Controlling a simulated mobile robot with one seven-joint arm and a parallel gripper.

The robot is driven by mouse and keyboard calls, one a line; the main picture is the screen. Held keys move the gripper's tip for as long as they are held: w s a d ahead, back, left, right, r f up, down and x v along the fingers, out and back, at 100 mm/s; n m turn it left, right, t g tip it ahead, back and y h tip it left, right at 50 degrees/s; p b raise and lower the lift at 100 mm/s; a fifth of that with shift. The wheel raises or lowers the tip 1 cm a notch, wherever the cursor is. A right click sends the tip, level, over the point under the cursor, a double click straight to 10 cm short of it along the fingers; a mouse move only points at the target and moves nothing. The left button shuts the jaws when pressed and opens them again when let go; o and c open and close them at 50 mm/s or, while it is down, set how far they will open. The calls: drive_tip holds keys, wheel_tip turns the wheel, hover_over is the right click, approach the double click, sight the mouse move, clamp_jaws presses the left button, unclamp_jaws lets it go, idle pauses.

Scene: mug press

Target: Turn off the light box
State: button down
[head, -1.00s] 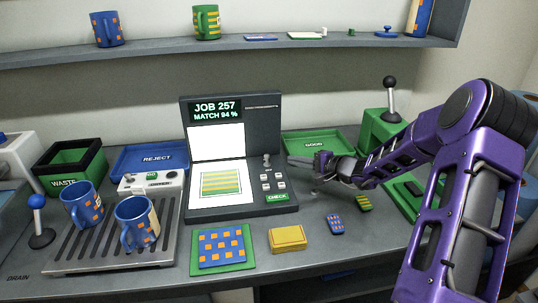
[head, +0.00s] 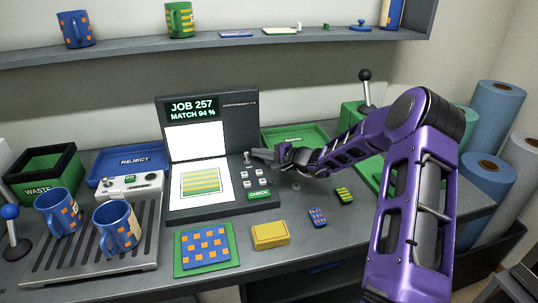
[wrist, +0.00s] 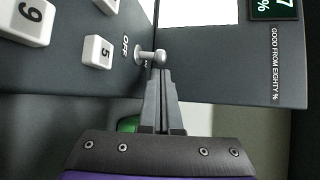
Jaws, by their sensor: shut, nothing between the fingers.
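The light box (head: 212,203) stands in the middle of the counter, with a bright white upper panel (head: 196,141) and a lit lower panel showing a striped pattern. Its display reads JOB 257, MATCH 94 %. A small metal toggle switch (head: 247,159) sits right of the panels, above the numbered keys. In the wrist view the toggle switch (wrist: 150,56) has an OFF label beside it; another label is partly hidden by the lever. My gripper (head: 257,153) is shut and empty. In the wrist view the gripper (wrist: 160,74) has its tips right at the lever; I cannot tell whether they touch.
The CHECK key (head: 259,195) and numbered keys lie close below the switch. A green tray (head: 290,135) and a green stand with a black-knobbed lever (head: 365,80) are behind my arm. A yellow box (head: 270,235) and patterned pieces lie in front. Mugs stand left.

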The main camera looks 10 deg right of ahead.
drive_tip(key=shift+x, duration=1.3)
